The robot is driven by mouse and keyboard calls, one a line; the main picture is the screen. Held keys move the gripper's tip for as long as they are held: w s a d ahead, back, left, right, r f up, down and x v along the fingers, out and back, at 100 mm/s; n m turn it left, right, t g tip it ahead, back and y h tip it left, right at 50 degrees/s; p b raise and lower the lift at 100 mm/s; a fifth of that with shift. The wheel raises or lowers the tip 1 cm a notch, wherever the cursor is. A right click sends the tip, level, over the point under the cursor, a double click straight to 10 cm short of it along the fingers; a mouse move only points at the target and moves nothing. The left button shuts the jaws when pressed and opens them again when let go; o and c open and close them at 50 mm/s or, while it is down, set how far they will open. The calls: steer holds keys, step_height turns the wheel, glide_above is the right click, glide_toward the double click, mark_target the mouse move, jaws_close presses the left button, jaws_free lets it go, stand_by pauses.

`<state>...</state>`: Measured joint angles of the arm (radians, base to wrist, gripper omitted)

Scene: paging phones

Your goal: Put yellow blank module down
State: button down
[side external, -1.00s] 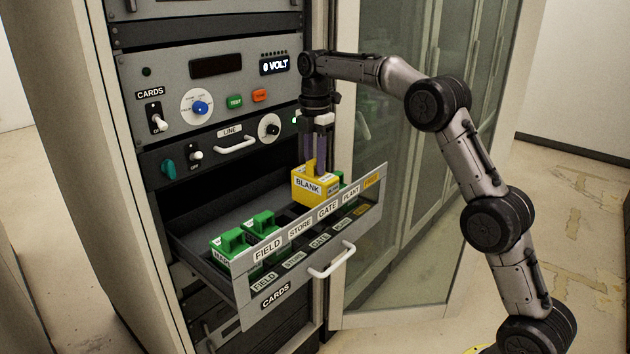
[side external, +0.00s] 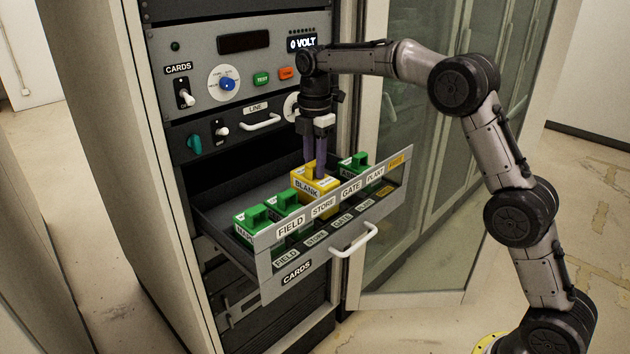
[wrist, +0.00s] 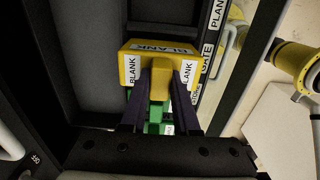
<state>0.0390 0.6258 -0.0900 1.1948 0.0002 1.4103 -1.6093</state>
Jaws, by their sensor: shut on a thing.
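The yellow blank module (side external: 315,189), a box with BLANK labels and a raised grip, is inside the open drawer, roughly behind the GATE label. My gripper (side external: 320,168) points down and is shut on its grip. In the wrist view the module (wrist: 150,50) is between the gripper fingers (wrist: 161,82). The drawer front hides the module's lower part, so I cannot tell whether it touches the floor. The drawer (side external: 377,205) carries the labels FIELD, STORE, GATE and PLANT.
Two green modules (side external: 256,228) (side external: 284,208) stand left of the yellow one. Another green module (side external: 355,163) stands to its right, behind PLANT. The drawer front with its white handle (side external: 354,240) rises close in front. An open glass door (side external: 425,200) is at the right.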

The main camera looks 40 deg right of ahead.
mark_target(315, 179)
steer(key=shift+f, duration=1.85)
steer(key=shift+f, duration=0.1)
steer(key=c, duration=0.7)
jaws_free()
steer(key=shift+o, duration=0.2)
